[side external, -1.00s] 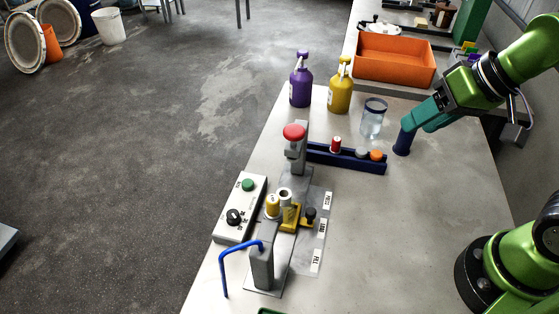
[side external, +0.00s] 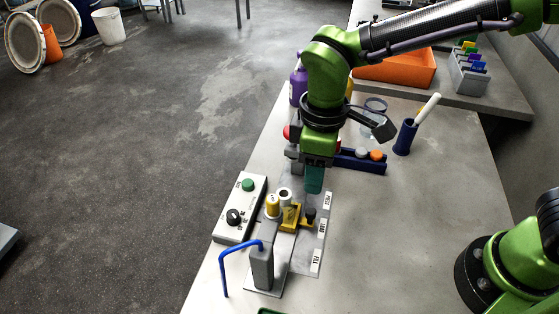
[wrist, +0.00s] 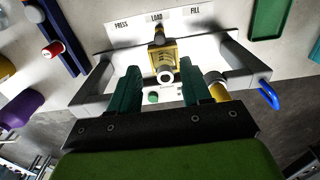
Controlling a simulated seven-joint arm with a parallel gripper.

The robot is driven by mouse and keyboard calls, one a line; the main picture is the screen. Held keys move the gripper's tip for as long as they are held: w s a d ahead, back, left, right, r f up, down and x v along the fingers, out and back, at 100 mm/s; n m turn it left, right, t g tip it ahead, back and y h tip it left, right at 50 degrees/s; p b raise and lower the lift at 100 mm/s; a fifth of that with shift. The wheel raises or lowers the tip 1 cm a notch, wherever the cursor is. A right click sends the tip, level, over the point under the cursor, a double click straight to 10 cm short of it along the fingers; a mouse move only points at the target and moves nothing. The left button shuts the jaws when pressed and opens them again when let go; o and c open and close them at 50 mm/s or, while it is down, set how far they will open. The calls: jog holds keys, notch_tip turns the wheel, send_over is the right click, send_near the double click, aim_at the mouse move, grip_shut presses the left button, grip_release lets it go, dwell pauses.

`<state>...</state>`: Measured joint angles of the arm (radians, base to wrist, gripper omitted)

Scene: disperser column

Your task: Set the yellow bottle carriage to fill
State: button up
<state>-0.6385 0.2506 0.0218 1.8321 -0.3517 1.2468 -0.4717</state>
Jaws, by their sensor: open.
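The yellow bottle carriage (side external: 290,218) sits on the grey slide plate beside the LOAD label, between PRESS and FILL. Its black knob (side external: 310,215) points toward the label strip. The FILL label (side external: 316,260) is at the near end, by the grey post with the blue spout (side external: 240,246). My gripper (side external: 314,188) is open and empty, pointing down above the PRESS side of the plate, apart from the carriage.
A control box (side external: 240,207) with a green button and black dial stands left of the plate. Table right of the labels is clear.

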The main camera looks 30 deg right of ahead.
aim_at(311, 211)
notch_tip(311, 211, down, 13)
jog(key=shift+f, duration=0.1)
jog(key=shift+c, duration=0.5)
grip_shut()
